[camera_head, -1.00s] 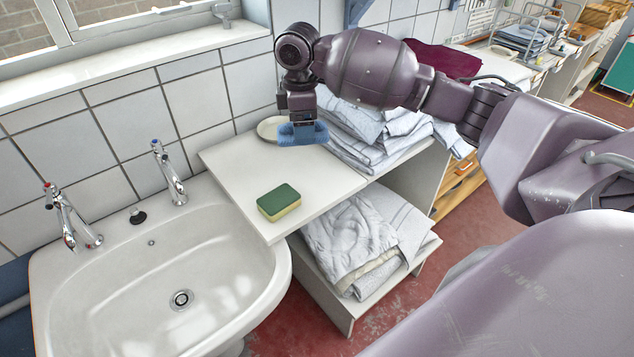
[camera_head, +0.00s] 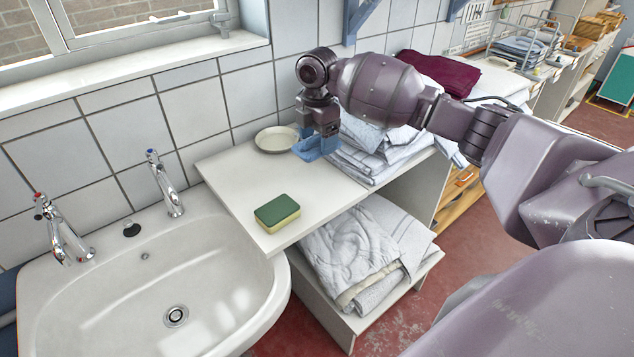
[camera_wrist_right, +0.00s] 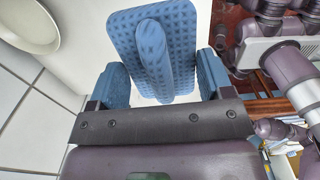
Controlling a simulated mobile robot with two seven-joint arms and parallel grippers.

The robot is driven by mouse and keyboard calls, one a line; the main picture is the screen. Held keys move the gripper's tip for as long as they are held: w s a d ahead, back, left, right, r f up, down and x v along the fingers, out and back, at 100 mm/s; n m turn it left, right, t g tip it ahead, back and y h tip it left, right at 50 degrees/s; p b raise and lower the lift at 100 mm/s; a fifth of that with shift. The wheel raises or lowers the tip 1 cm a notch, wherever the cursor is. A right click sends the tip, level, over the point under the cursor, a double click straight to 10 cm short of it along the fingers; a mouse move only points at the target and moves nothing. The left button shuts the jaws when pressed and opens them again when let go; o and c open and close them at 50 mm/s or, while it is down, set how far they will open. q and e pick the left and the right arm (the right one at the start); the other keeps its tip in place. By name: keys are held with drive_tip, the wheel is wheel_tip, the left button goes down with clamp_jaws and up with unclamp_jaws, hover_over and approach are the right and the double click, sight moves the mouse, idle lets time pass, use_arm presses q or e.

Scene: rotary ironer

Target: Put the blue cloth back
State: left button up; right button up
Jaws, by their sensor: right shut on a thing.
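The blue cloth (camera_head: 314,147) is at the back of the white shelf top, right beside the pale dish and by the folded linen. My right gripper (camera_head: 325,131) is above it, pointing down, and is shut on it. In the right wrist view the cloth (camera_wrist_right: 153,45) shows a waffle texture and a raised ridge in its middle, between the jaws. The cloth is low over the shelf top; I cannot tell whether it touches it. My left gripper is not in view.
A pale round dish (camera_head: 277,139) stands by the tiled wall. A green and yellow sponge (camera_head: 277,213) lies near the shelf's front edge, next to the white sink (camera_head: 130,290). Folded linen (camera_head: 385,150) is stacked to the right. The shelf top between dish and sponge is clear.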

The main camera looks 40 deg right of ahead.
approach(317, 190)
drive_tip(key=shift+f+b, duration=0.3)
drive_tip(key=shift+f, duration=0.4)
wheel_tip(317, 190, down, 5)
drive_tip(key=shift+f+b, duration=0.1)
drive_tip(key=shift+b, duration=0.25)
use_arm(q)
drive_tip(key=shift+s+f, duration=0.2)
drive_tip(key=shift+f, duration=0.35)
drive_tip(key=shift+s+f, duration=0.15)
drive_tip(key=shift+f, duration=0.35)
use_arm(e)
drive_tip(key=shift+f, duration=0.1)
drive_tip(key=o, duration=0.9)
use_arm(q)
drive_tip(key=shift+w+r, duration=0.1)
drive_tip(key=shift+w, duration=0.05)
